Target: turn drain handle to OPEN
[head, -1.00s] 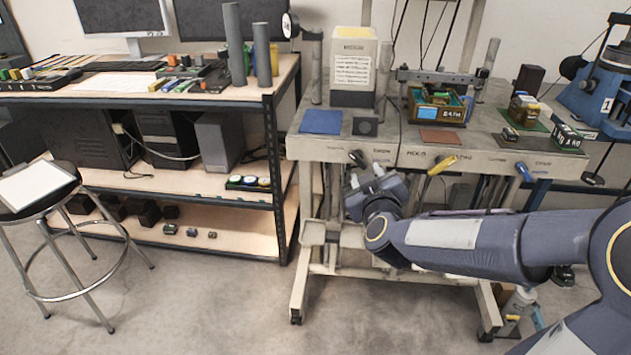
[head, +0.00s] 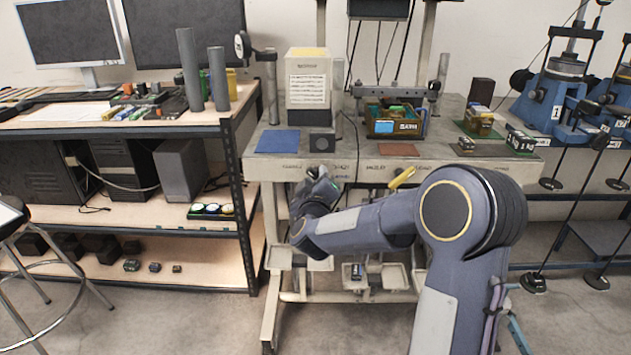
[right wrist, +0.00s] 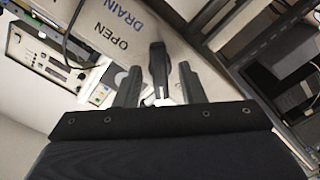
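The black drain handle (right wrist: 158,66) shows in the right wrist view, beside a pale panel (right wrist: 98,22) lettered OPEN and DRAIN. The word OPEN is the nearer one, left of the handle. My right gripper (right wrist: 158,88) is open, one finger on each side of the handle's end, with visible gaps to both. In the head view my right gripper (head: 320,186) is at the table's front edge, just below the black handle (head: 320,172), and partly hides it. My left gripper is not in view.
A yellow handle (head: 402,178) sits to the right on the same front edge. The table (head: 350,150) holds a white box (head: 308,85), a blue mat (head: 278,141) and a bin of parts (head: 395,122). A shelf unit (head: 228,150) stands close on the left.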

